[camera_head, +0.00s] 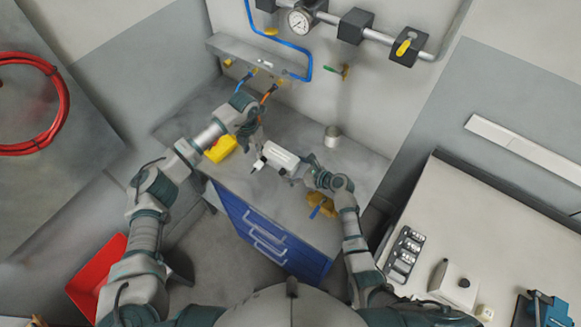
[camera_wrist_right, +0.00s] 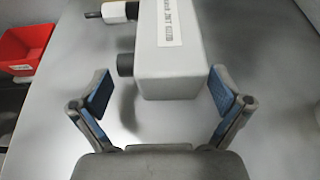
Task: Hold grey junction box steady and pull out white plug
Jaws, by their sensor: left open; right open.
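The grey junction box (camera_head: 281,157) lies on the grey worktop; its labelled face shows large in the right wrist view (camera_wrist_right: 168,60). The white plug (camera_wrist_right: 115,12), with a dark tip, sticks out at the box's far left side; in the head view it is small, at the box's left end (camera_head: 259,163). A black round fitting is on the box's near left side. My right gripper (camera_wrist_right: 161,92) is open, its blue-padded fingers on either side of the box's near end, with gaps. My left gripper (camera_head: 256,138) is open above and left of the box; its fingertips are hard to make out.
A yellow object (camera_head: 221,149) lies left of the box, and a metal cup (camera_head: 332,136) stands behind it. A wall shelf (camera_head: 258,60) and pipes are at the back. A red bin (camera_head: 97,275) is at lower left.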

